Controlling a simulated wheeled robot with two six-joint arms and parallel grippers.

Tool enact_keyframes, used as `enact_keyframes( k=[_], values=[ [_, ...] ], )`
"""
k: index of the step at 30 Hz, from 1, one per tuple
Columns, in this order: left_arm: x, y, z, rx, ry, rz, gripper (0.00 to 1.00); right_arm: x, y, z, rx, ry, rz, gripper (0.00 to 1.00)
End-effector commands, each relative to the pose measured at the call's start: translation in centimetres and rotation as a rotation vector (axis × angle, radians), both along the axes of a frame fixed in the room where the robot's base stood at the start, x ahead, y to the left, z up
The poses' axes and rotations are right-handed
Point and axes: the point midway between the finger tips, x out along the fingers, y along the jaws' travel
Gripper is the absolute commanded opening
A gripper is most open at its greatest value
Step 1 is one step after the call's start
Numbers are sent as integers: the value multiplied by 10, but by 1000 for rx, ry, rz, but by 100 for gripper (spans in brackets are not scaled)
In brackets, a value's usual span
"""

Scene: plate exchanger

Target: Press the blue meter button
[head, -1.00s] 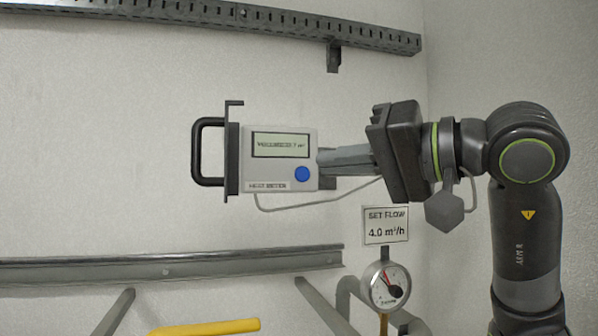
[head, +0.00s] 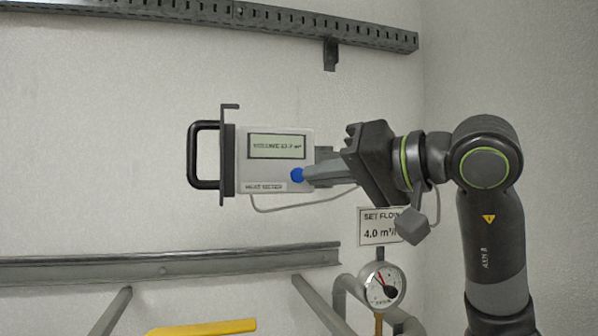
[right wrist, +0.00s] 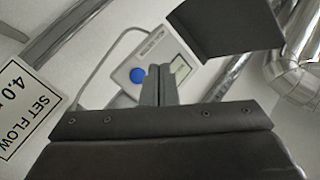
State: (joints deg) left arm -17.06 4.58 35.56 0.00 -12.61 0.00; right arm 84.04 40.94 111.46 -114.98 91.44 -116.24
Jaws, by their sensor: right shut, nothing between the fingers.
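The heat meter (head: 272,171) is a light grey box on the wall with a display (head: 277,146) that shows a volume reading. Its round blue button (head: 297,175) is at the lower right of its face. My right gripper (head: 308,174) is shut and empty, with its fingertips at the right edge of the button in the head view. In the right wrist view the blue button (right wrist: 137,75) shows just left of the closed fingertips (right wrist: 160,70). I cannot tell whether they touch it. My left gripper is not in view.
A black handle (head: 205,155) on a bracket stands at the meter's left. Below right are a "SET FLOW 4.0" sign (head: 378,227), partly covered by my arm, and a round gauge (head: 382,287). Metal rails (head: 170,268) and a yellow lever (head: 200,328) lie lower.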

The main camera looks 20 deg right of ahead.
Motion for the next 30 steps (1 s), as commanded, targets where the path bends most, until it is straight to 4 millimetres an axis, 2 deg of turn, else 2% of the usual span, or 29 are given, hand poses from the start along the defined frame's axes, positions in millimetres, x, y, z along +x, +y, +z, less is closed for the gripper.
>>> enact_keyframes(
  k=[6, 12, 30],
  values=[
    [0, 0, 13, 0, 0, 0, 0, 30, 1, 2, 1, 5, 1, 0],
    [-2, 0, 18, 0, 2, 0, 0, 44, 2, 1, 0, 1, -1, 0],
    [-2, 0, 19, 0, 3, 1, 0, 47, 2, 0, 0, 0, -1, 0]
  ],
)
